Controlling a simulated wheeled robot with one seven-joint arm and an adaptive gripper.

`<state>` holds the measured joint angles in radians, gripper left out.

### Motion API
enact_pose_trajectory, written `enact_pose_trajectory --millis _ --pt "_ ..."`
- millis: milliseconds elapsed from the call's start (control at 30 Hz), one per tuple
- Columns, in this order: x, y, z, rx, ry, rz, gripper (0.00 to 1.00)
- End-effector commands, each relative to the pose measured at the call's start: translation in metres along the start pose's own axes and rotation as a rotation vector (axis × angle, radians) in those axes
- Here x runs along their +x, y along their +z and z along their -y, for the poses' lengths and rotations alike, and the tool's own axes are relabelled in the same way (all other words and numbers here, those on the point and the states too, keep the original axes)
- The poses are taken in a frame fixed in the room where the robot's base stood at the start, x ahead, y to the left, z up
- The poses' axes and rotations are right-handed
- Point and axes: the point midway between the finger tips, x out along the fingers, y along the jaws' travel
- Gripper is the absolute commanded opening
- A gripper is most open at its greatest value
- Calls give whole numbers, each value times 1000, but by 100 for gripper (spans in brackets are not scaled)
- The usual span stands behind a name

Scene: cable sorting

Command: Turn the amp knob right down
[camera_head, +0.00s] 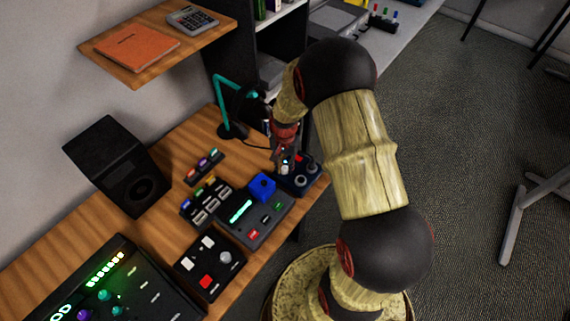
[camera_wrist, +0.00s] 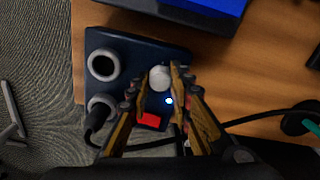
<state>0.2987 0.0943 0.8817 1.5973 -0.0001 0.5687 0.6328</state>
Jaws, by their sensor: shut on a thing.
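The amp is a small dark blue box (camera_wrist: 124,62) at the right end of the wooden desk; in the head view it (camera_head: 286,186) is partly hidden by my gripper (camera_head: 284,160). On its top in the wrist view are a pale round knob (camera_wrist: 159,77), a lit blue-white light (camera_wrist: 169,101), a red switch (camera_wrist: 148,120) and two ringed sockets (camera_wrist: 103,65). A black plug sits in the lower socket. My gripper (camera_wrist: 162,79) has its two fingertips on either side of the knob, shut on it. I cannot read any pointer mark on the knob.
More button boxes (camera_head: 210,268), a speaker (camera_head: 118,165) and a teal lamp (camera_head: 232,130) share the desk (camera_head: 170,235). A dark cable runs behind the amp. The desk edge is close.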

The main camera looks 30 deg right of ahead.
Motion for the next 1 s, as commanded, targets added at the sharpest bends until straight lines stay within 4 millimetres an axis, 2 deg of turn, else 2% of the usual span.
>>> enact_pose_trajectory --millis 1000 --pt "-2 0 1 -954 0 -1 0"
